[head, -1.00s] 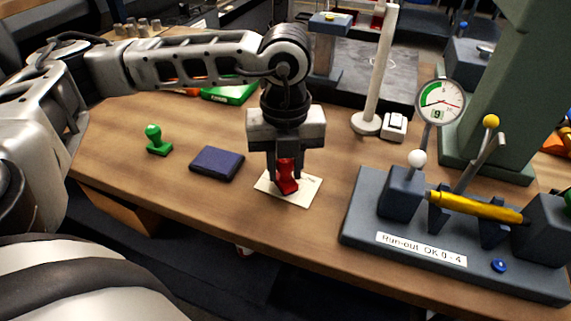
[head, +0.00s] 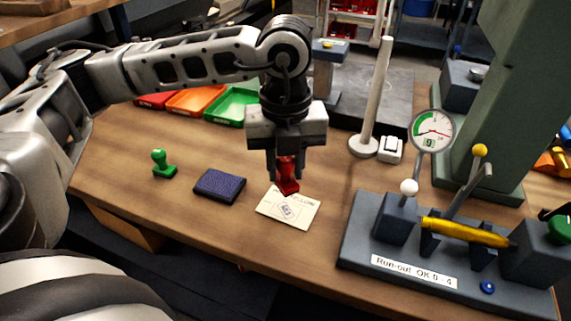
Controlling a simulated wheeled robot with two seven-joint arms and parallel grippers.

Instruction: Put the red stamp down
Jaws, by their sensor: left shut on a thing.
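The red stamp (head: 287,178) is in my left gripper (head: 287,165), which is shut on it. The gripper points down, with the stamp over the back part of a cream card (head: 298,216). The card bears a dark printed mark and some lettering, partly hidden by the stamp. Whether the stamp touches the card or hangs just above it is hard to tell. A dark blue ink pad (head: 220,186) lies between the green stamp and the card. My right gripper is not in view.
A run-out gauge fixture (head: 400,262) with a yellow shaft (head: 466,232) and a dial (head: 432,130) stands at the right. Red, orange (head: 195,100) and green trays lie behind the arm. A post (head: 372,105) stands behind the card. Wood between pad and front edge is bare.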

